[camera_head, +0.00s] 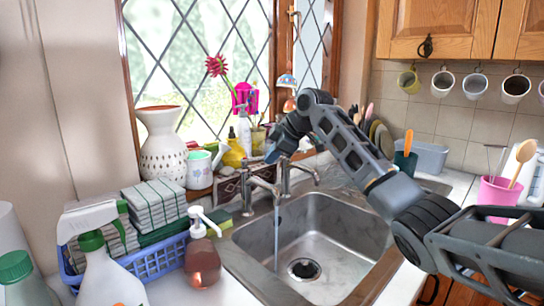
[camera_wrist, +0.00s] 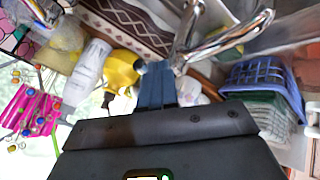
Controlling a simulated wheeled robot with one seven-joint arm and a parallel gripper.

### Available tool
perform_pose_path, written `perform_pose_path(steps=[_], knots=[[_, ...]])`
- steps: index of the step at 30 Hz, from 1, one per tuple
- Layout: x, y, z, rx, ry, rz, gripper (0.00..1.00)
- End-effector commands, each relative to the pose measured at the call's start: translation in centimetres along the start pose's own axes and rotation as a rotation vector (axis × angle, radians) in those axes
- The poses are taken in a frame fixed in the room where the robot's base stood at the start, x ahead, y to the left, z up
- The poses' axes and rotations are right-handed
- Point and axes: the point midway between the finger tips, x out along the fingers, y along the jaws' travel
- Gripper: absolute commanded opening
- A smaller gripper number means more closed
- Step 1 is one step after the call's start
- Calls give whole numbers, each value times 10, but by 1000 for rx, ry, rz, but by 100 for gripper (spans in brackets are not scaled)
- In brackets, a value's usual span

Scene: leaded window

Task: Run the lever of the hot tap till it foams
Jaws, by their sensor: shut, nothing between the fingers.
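Two chrome taps stand at the back edge of the steel sink (camera_head: 345,232): a left tap (camera_head: 262,186) and a right tap (camera_head: 301,170). I cannot tell which is the hot one. A thin stream of water (camera_head: 277,232) falls from the left tap into the basin near the drain (camera_head: 304,269). My gripper (camera_head: 272,156) is shut and empty, just above and behind the taps. In the wrist view its blue fingertips (camera_wrist: 156,72) are together, close beside the chrome tap parts (camera_wrist: 222,38). Whether they touch the lever is unclear.
A blue basket (camera_head: 155,262) of striped cloths, a soap pump bottle (camera_head: 202,262) and a spray bottle (camera_head: 105,270) crowd the left counter. A yellow bottle (camera_head: 234,153) and a white vase (camera_head: 162,150) stand on the sill. A pink pot (camera_head: 494,192) is at right.

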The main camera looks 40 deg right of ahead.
Motion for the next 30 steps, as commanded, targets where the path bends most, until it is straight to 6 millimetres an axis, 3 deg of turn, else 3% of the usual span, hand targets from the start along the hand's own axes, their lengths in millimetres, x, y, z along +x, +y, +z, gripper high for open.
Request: perform_pose_path(steps=[13, 30], knots=[[8, 22, 5, -142, 84, -87, 0], [11, 19, 2, -142, 85, -87, 0]])
